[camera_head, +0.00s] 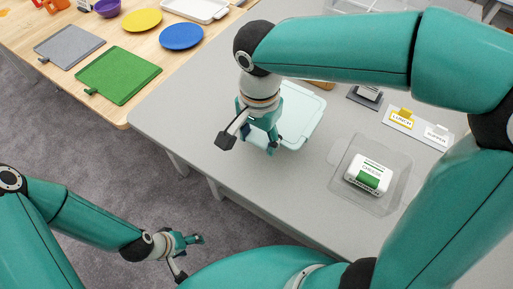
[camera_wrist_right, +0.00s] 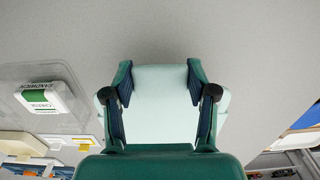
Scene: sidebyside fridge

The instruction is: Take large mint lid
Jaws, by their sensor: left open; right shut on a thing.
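The large mint lid (camera_head: 301,112) is a pale mint rounded rectangle over the grey table, partly hidden behind my right gripper (camera_head: 248,145) in the head view. In the right wrist view the lid (camera_wrist_right: 160,103) lies between the two fingers of my right gripper (camera_wrist_right: 160,72), which is shut on it. I cannot tell whether the lid touches the table. My left gripper (camera_head: 187,256) is open and empty, low over the carpet beside the table's front edge.
A clear tray (camera_head: 396,188) with a white and green labelled pack (camera_head: 370,176) stands right of the lid. Label holders (camera_head: 402,119) stand behind it. The wooden table at left holds a green board (camera_head: 118,77), a grey board (camera_head: 69,46) and plates (camera_head: 181,36).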

